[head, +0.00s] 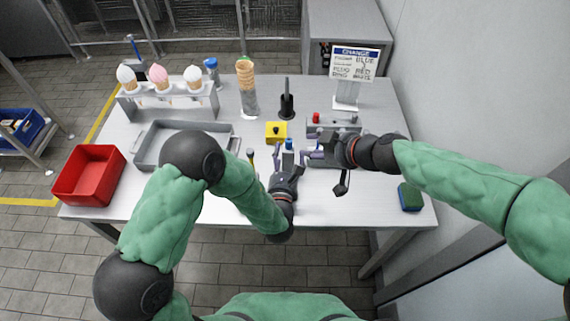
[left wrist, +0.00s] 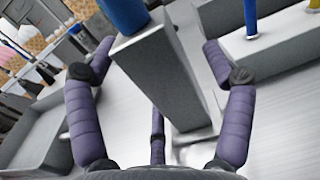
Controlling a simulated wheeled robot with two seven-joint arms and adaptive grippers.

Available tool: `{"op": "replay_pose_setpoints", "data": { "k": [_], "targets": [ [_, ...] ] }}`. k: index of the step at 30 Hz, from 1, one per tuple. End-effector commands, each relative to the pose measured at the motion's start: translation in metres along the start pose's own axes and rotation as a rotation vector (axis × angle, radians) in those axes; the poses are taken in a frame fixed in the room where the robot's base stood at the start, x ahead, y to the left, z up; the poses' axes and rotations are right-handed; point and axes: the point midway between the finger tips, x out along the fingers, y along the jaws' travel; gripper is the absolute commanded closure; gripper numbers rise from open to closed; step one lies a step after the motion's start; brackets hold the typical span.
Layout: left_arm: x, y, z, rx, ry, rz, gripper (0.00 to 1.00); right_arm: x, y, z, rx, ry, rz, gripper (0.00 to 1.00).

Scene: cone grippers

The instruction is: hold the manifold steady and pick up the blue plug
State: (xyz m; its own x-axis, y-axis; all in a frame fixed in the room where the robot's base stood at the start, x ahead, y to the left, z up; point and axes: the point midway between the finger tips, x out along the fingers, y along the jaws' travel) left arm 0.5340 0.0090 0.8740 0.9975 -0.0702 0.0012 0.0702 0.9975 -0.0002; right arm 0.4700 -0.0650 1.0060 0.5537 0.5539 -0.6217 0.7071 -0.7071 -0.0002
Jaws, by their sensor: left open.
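The blue plug (head: 289,145) shows just beyond my left gripper (head: 287,168) in the head view. In the left wrist view, a blue plug (left wrist: 124,14) stands on top of a tall grey block (left wrist: 163,75). The purple fingers of my open left gripper are spread on both sides of this block; they do not appear closed on it. The grey manifold (head: 347,122) stands at the right middle of the table, with a red plug (head: 316,117) on its left part. My right gripper (head: 315,148) is at the manifold's near left side; its fingers are partly hidden, and contact is unclear.
A grey tray (head: 146,158), a red bin (head: 70,188) and a cone rack (head: 205,104) are on the left. A yellow block (head: 270,133), black post (head: 287,106) and cone stack (head: 246,82) stand mid-table. A sign (head: 356,62) is behind, a sponge (head: 411,197) right.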

Motion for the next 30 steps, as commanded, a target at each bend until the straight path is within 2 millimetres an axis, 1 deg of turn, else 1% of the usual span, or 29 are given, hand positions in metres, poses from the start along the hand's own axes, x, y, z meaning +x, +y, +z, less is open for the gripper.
{"op": "replay_pose_setpoints", "data": {
  "k": [8,9,11,12,14,15,16,17,23,24,30],
  "targets": [
    [0.0015,0.0000,-0.0003,0.001,0.001,0.000,0.18,0.0000,0.0000,0.0000,0.000,0.000,0.000,0.61],
    [0.0015,0.0000,-0.0003,0.001,0.001,0.000,0.21,0.0000,0.0000,0.0000,0.000,0.000,0.000,0.61],
    [0.0015,-0.0001,-0.0002,0.001,0.001,0.000,0.38,0.0000,0.0000,0.0000,0.000,0.000,0.000,0.61],
    [0.0014,-0.0001,-0.0002,0.001,0.001,0.000,0.49,0.0000,0.0000,0.0000,0.000,0.000,0.000,0.61],
    [0.0014,-0.0001,-0.0002,0.001,0.001,0.000,0.66,0.0000,0.0000,0.0000,0.000,0.000,0.000,0.61],
    [0.0014,-0.0001,-0.0002,0.001,0.001,0.000,0.78,0.0000,0.0000,0.0000,0.000,0.000,0.000,0.61],
    [0.0014,-0.0001,-0.0002,0.001,0.001,0.000,0.86,0.0000,0.0000,0.0000,0.000,0.000,0.000,0.61],
    [0.0013,-0.0001,-0.0002,0.001,0.001,0.000,0.88,0.0000,0.0000,0.0000,0.000,0.000,0.000,0.61],
    [0.0013,-0.0002,-0.0002,0.001,0.001,-0.001,0.88,0.0000,0.0000,0.0000,0.000,0.000,0.000,0.61],
    [0.0013,-0.0002,-0.0002,0.001,0.001,-0.001,0.88,0.0000,0.0000,-0.0001,0.000,0.000,0.000,0.52],
    [0.0013,-0.0002,-0.0002,0.001,0.001,-0.001,0.88,0.0020,-0.0021,-0.0069,0.050,-0.002,-0.022,0.52]
  ]
}}
